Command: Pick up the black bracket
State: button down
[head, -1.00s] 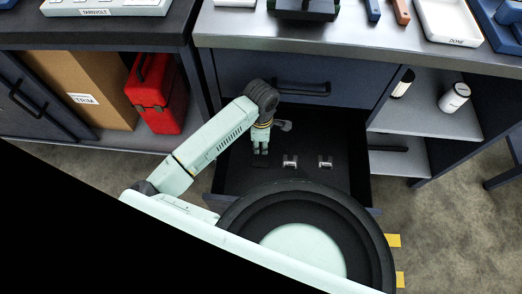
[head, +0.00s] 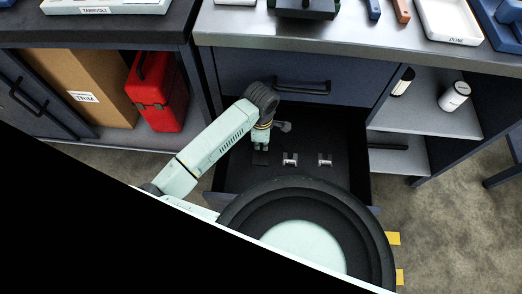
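My gripper (head: 260,147) points down into the open drawer, in its left part. Its fingertips are small here, and I cannot tell how far apart they stand. A dark, flat shape that looks like the black bracket (head: 261,158) shows just below the fingertips, hard to make out against the black drawer floor. I cannot tell whether the fingers touch it. Two silver brackets (head: 290,159) (head: 325,160) lie to the right of it in the drawer.
The open drawer (head: 343,178) has a dark floor, bare at the right. A grey piece (head: 283,127) lies behind my gripper. A closed drawer with a black handle (head: 303,88) is above. Shelves with a white canister (head: 454,97) stand right; a red toolbox (head: 157,92) stands left.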

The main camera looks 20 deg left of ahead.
jog(key=shift+r, duration=0.1)
dwell(0.5)
jog(key=shift+r, duration=0.6)
notch_tip(320, 180, up, 5)
jog(key=shift+r+b, duration=0.15)
jog(key=shift+b, duration=0.7)
jog(key=d+b, duration=0.5)
jog(key=d, duration=1.3)
jog(key=shift+r, duration=0.2)
jog(key=shift+r, duration=0.1)
